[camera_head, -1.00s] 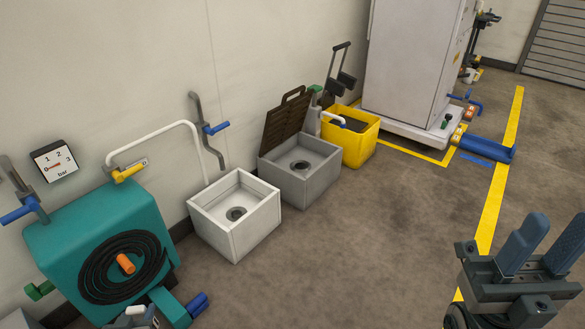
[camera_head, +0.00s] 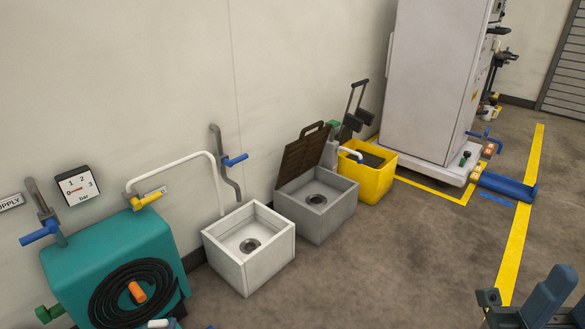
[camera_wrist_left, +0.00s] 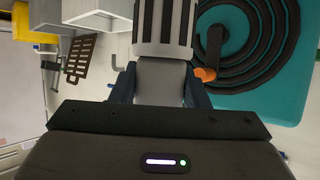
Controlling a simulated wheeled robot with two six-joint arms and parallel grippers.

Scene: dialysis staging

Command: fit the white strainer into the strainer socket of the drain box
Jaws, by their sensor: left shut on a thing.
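The white strainer (camera_wrist_left: 160,80), with dark slots at its far end, is held between the blue fingers of my left gripper (camera_wrist_left: 160,98) in the left wrist view. In the head view only a small white part (camera_head: 160,323) shows at the bottom edge. A white open box (camera_head: 240,271) and a grey open box (camera_head: 325,222) stand by the wall. Each has a dark round drain socket in its floor, and both look empty. The left gripper is nearer the camera than both boxes, apart from them. My right gripper (camera_head: 566,300) is at the bottom right, partly cut off, with fingers apart.
A teal hose reel (camera_head: 95,250) stands left of the white box. A brown slatted lid (camera_head: 302,160) stands raised behind the grey box. A yellow bin (camera_head: 375,180) and a tall cabinet (camera_head: 430,80) are farther right. The floor in front is clear.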

